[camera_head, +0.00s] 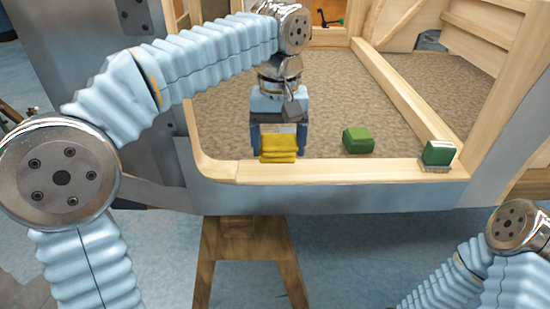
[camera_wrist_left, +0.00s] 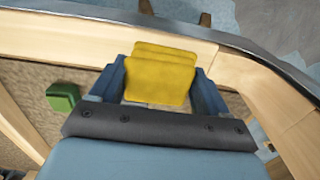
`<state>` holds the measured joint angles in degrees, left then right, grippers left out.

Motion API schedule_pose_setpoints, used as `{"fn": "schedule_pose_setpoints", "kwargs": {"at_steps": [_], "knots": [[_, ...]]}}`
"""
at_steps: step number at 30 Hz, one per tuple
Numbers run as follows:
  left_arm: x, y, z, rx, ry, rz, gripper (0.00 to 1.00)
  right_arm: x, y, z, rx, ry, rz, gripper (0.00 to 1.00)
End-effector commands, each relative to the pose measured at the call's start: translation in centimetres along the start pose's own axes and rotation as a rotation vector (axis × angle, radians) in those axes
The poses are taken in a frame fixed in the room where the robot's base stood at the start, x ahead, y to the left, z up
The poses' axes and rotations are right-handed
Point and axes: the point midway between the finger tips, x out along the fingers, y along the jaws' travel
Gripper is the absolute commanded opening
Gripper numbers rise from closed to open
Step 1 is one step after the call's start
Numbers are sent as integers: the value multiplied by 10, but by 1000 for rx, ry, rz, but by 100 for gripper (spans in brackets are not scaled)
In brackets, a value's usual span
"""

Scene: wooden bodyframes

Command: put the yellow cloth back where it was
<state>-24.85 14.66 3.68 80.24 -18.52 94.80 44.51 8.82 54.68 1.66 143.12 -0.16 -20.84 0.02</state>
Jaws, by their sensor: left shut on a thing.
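The yellow cloth (camera_head: 279,150) is a folded pad between the fingers of my left gripper (camera_head: 279,146), which is shut on it. It is at the near wooden rail of the bodyframe, left of the rail's middle. It also shows in the left wrist view (camera_wrist_left: 160,77), between the two blue fingers, over the rail. I cannot tell whether the cloth touches the rail. My right gripper is not in view; only part of my right arm shows at the lower right of the head view.
A green block (camera_head: 357,140) lies on the brown floor panel behind the near rail (camera_head: 330,170). A green-and-white brush-like thing (camera_head: 438,155) stands on the rail's right end. The rail between cloth and brush is clear. A wooden trestle (camera_head: 245,260) stands below.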

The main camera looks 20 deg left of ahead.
Motion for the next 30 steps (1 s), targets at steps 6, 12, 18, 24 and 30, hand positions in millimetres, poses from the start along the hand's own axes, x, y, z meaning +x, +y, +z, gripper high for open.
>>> {"fn": "schedule_pose_setpoints", "kwargs": {"at_steps": [6,12,18,24,30], "knots": [[25,-6,-10,0,-2,-2,48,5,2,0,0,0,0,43],[44,-6,-10,-1,0,0,48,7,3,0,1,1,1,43],[43,-5,-10,-1,1,0,48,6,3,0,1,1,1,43],[46,-5,-10,-1,1,1,85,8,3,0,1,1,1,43],[46,-5,-10,-1,1,0,100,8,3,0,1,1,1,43]]}}
